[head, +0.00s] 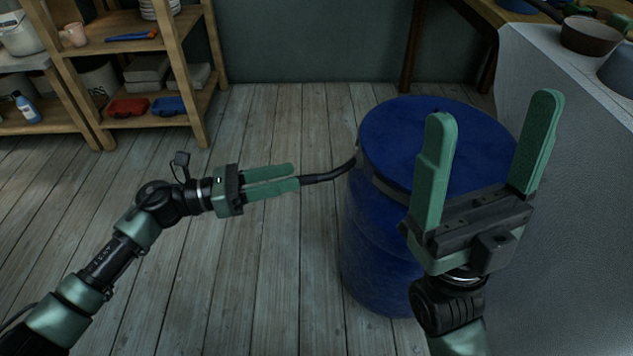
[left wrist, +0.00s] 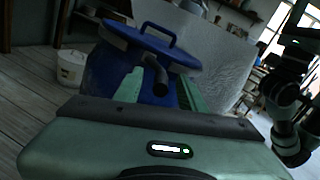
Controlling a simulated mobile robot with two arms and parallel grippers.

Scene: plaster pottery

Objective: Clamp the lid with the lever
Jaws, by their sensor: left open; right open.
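A blue drum (head: 372,250) stands on the floor with a round blue lid (head: 400,125) on top. A dark band (head: 388,188) runs around the rim. A black curved lever (head: 330,173) sticks out leftward from the rim, away from the drum wall. My left gripper (head: 297,176) is open at the lever's free end; in the left wrist view the lever (left wrist: 155,75) shows between the two green fingers. Whether a finger touches it, I cannot tell. My right gripper (head: 493,108) is open and empty, fingers pointing up, in front of the drum and hiding part of it.
A wooden shelf (head: 180,80) with pottery goods and red and blue boxes stands at the back left. A cloth-covered table (head: 560,180) stands close on the drum's right. A white bucket (left wrist: 70,68) shows in the left wrist view. The floor left of the drum is clear.

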